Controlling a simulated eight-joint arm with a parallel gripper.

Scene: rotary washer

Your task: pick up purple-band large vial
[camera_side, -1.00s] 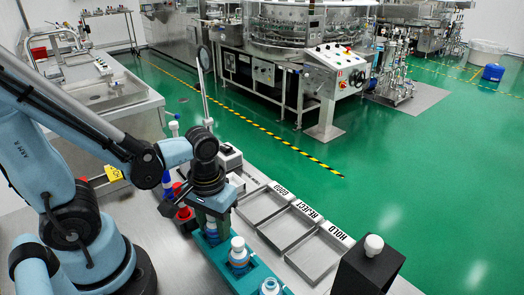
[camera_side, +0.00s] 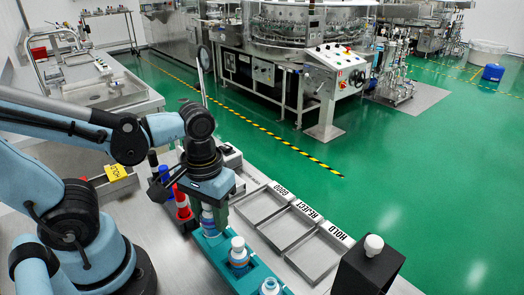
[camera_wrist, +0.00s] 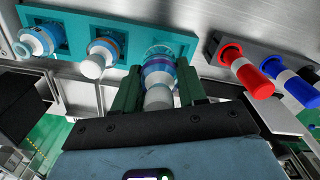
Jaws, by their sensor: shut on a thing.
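My gripper (camera_wrist: 157,92) is shut on the purple-band large vial (camera_wrist: 158,68), with one green finger on each side of it. The vial has a white cap and a purple band, and it stands in line with the end slot of the teal rack (camera_wrist: 75,18). In the side view my gripper (camera_side: 210,208) holds the vial (camera_side: 208,222) above the far end of the rack (camera_side: 258,273). I cannot tell whether its base is fully clear of the slot.
Red (camera_wrist: 247,74) and blue (camera_wrist: 288,82) capped tubes stand close by in a grey holder. Metal trays marked GOOD, REJECT (camera_side: 287,228) and HOLD lie to the right. A black block (camera_side: 366,268) stands at front right.

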